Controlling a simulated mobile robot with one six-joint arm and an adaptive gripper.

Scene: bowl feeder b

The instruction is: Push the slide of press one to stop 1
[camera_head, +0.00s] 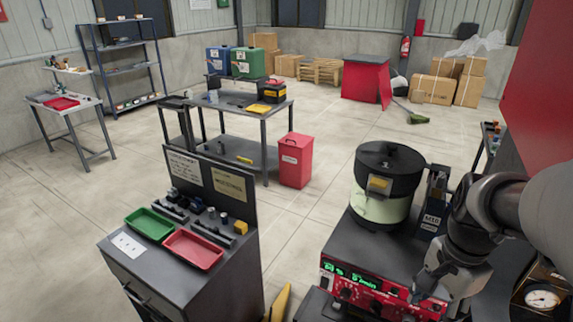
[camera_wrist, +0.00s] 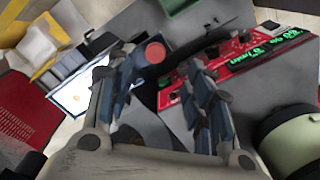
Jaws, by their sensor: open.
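My gripper (camera_head: 436,298) is over the front right of the bench in the head view, beside the red control unit (camera_head: 368,292) with a green display. In the wrist view my gripper (camera_wrist: 164,80) has its two fingers apart with nothing held between them. A round red knob or button (camera_wrist: 155,53) shows between the fingertips; I cannot tell whether they touch it. The red control unit also shows in the wrist view (camera_wrist: 235,58). I cannot make out the slide of press one or its stops in either view; my arm and gripper cover part of that area.
A bowl feeder (camera_head: 386,205) with a black top stands behind the control unit. A round dial gauge (camera_head: 541,299) is at the lower right. A grey cabinet (camera_head: 190,278) with a green tray (camera_head: 150,224) and a red tray (camera_head: 193,249) stands left.

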